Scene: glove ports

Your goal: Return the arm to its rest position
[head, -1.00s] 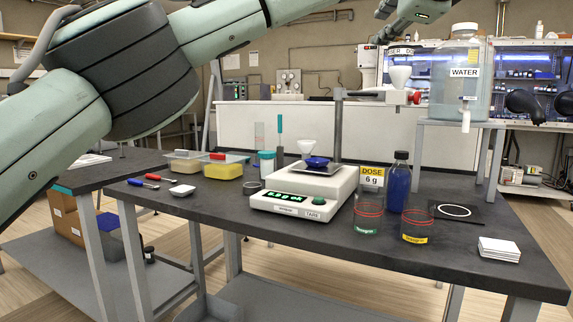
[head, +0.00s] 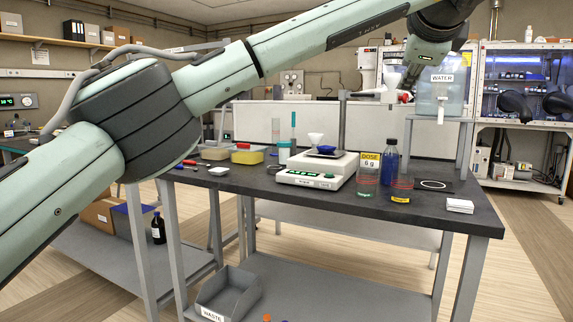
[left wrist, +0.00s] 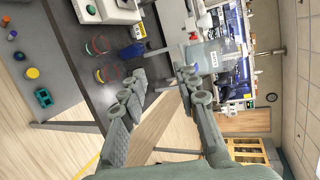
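My left arm (head: 330,30) reaches across the top of the head view from the left, above the bench. Its gripper (head: 408,84) points down near the water tank (head: 440,98); the fingers are too small there to read. In the left wrist view the gripper (left wrist: 160,80) has its two fingers spread apart with nothing between them. The tank also shows there beyond the right finger (left wrist: 208,57). My right gripper is in neither view.
The dark bench (head: 330,199) holds a white scale (head: 310,178), a blue bottle (head: 390,160), two red-ringed beakers and white cards (head: 460,205). A grey waste bin (head: 228,295) sits below. Wooden floor lies open at the right.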

